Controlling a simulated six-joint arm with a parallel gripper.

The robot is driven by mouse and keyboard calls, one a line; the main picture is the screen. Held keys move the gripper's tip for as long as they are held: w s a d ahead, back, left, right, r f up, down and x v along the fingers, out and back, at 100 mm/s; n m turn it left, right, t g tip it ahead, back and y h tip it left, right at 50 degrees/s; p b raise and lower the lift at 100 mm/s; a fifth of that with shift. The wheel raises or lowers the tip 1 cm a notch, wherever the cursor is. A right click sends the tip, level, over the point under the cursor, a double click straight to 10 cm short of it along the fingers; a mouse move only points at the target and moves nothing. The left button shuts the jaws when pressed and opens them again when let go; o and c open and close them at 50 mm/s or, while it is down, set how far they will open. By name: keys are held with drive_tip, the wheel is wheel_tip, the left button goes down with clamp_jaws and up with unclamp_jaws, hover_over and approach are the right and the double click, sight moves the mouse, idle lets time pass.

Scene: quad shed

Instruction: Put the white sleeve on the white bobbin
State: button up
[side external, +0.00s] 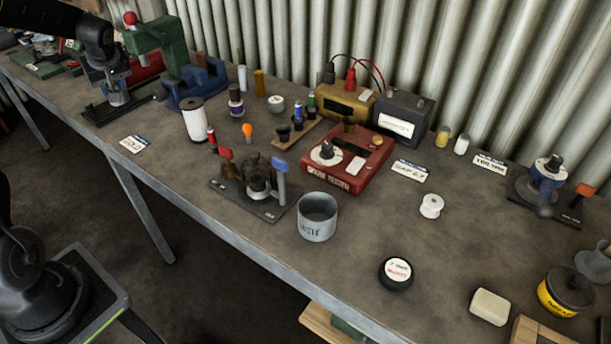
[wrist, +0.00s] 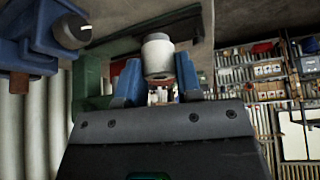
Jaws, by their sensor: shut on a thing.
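My gripper (side external: 117,95) is at the far left of the bench in the side view, low beside the green press. In the wrist view its blue fingers (wrist: 158,82) are shut on a white cylindrical piece (wrist: 158,52) with a greyer lower part. I cannot tell for certain whether this is the sleeve. A small flanged white bobbin (side external: 431,205) stands on the open bench at right, far from my gripper. A small white cylinder (side external: 461,145) stands near the wall, and a taller white cylinder (side external: 242,78) stands behind the blue vise.
The green press (side external: 160,45) and blue vise (side external: 200,88) stand close to my gripper. A large white spool (side external: 194,120), a clamp fixture (side external: 255,185), a red tester (side external: 345,160) and a grey waste cup (side external: 318,218) occupy the middle. The bench around the bobbin is clear.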

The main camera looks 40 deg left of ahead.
drive_tip(key=w+d+r+m+t+h, duration=0.1)
drive_tip(key=w+d+m, duration=0.3)
drive_tip(key=w+d, duration=0.55)
drive_tip(key=w+d+m+t+h, duration=0.2)
drive_tip(key=w+d+m, duration=0.3)
drive_tip(key=d, duration=0.7)
drive_tip(key=w+d+r+m+t+h, duration=0.1)
drive_tip(key=w+d+m, duration=0.3)
drive_tip(key=w+d, duration=0.55)
drive_tip(key=m+h, duration=0.5)
drive_tip(key=m, duration=0.4)
hover_over(440, 198)
drive_tip(key=s+a, duration=0.2)
wheel_tip(440, 198, down, 6)
drive_tip(key=shift+w+r, duration=0.15)
drive_tip(key=shift+r, duration=0.05)
drive_tip(key=shift+d+f, duration=0.3)
drive_tip(key=shift+d, duration=0.2)
drive_tip(key=shift+f, duration=1.95)
drive_tip(key=shift+f, duration=0.1)
